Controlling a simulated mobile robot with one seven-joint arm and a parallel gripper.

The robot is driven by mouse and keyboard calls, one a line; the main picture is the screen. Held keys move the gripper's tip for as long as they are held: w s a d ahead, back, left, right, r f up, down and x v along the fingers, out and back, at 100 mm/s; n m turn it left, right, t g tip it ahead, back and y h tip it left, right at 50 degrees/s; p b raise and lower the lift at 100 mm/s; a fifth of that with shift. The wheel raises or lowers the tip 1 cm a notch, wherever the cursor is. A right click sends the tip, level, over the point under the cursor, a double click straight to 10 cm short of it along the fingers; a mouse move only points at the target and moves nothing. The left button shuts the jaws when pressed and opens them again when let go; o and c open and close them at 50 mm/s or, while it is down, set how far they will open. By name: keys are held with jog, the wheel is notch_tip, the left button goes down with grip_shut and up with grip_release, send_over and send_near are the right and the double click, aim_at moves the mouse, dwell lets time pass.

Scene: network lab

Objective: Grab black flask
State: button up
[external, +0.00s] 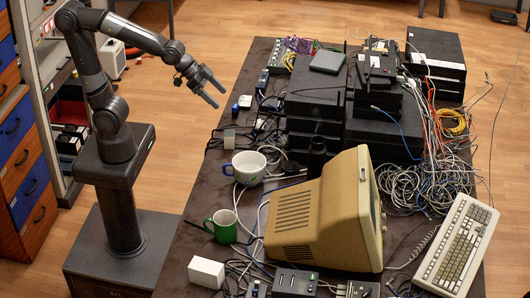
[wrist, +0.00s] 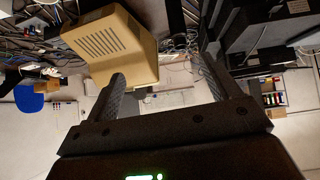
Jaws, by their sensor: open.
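A dark upright cylinder (external: 317,157), which looks like the black flask, stands on the table between the beige monitor and the stacked black boxes in the external view. Its lower part is hidden behind the monitor. I cannot make it out in the wrist view. My gripper (external: 217,95) is open and empty, in the air left of the table and well apart from the flask. In the wrist view its two fingers (wrist: 156,75) are spread with nothing between them.
The beige monitor (external: 317,215) is close in front of the flask; it also shows in the wrist view (wrist: 112,47). Black boxes (external: 315,92) stand behind. A white cup (external: 248,166), a green mug (external: 222,226), a keyboard (external: 456,243) and tangled cables (external: 425,180) crowd the table.

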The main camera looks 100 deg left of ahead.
jog(key=w+f+t, duration=0.3)
jog(key=w, duration=1)
jog(key=n+t+y, duration=0.2)
jog(key=t+y, duration=0.2)
jog(key=t, duration=0.1)
send_over(322, 158)
jog(key=s+a, duration=0.2)
jog(key=s, duration=0.3)
notch_tip(322, 158, down, 15)
notch_tip(322, 158, down, 8)
jog(key=shift+r+x, duration=0.15)
jog(key=shift+x, duration=1.1)
jog(key=shift+r+x, duration=0.15)
jog(key=shift+x, duration=1.05)
jog(key=shift+d, duration=0.1)
jog(key=shift+c, duration=0.3)
jog(key=c, duration=1.3)
jog(key=shift+c, duration=0.7)
